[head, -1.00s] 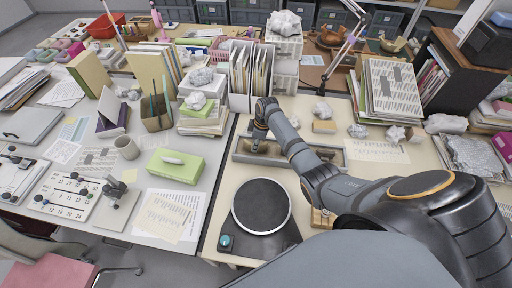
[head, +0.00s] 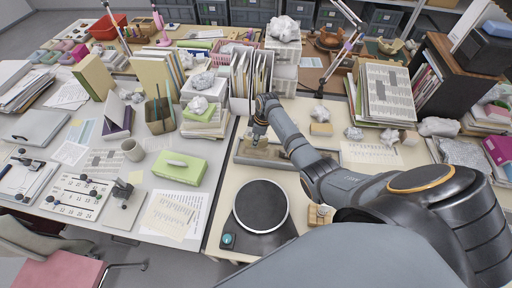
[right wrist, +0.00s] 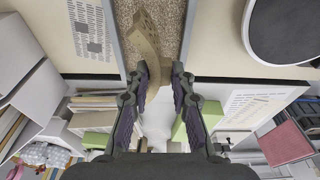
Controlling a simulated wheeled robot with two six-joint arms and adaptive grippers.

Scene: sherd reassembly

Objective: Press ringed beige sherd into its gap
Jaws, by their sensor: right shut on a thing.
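My right gripper (head: 258,137) is low over the left part of a grey-rimmed sand tray (head: 237,157). In the right wrist view its two fingers (right wrist: 159,72) are shut on a beige piece, largely hidden between the fingertips. A curved beige ceramic piece (right wrist: 147,38) with small marks near its top shows just beyond the fingertips, over the tray's sand (right wrist: 172,18). I cannot tell where the held sherd ends and any other piece begins, nor whether the gap is filled. My left gripper is not in view.
A dark round turntable (head: 260,205) stands in front of the tray. A green box (head: 180,168) and a mug (head: 132,150) are to the left. Upright folders (head: 255,75) stand behind the gripper, and crumpled paper (head: 354,133) lies to the right.

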